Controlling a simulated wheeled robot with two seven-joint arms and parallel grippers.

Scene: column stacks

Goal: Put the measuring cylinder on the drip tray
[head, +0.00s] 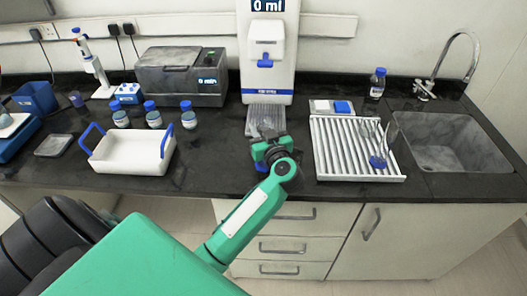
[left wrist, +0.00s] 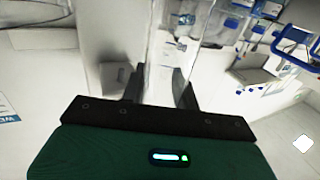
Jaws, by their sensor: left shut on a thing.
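The measuring cylinder is clear and stands between the fingers of my left gripper (head: 268,151). It shows best in the left wrist view, where the clear cylinder (left wrist: 166,60) rises between the two dark fingers. My left gripper is shut on it, in front of the dispenser at the counter's front part. In the head view the gripper hides most of the cylinder; a bit of blue shows beside the gripper. The drip tray (head: 266,112) is the grey ribbed plate at the foot of the white dispenser, just behind the gripper. I cannot tell whether the cylinder touches it. My right gripper is not in view.
The white dispenser (head: 267,52) rises behind the tray. A white drying rack (head: 335,150) with glassware, then a sink (head: 450,140), lie to the right. A white crate with blue handles (head: 130,160), blue-capped bottles (head: 187,118) and a grey machine (head: 180,75) are left.

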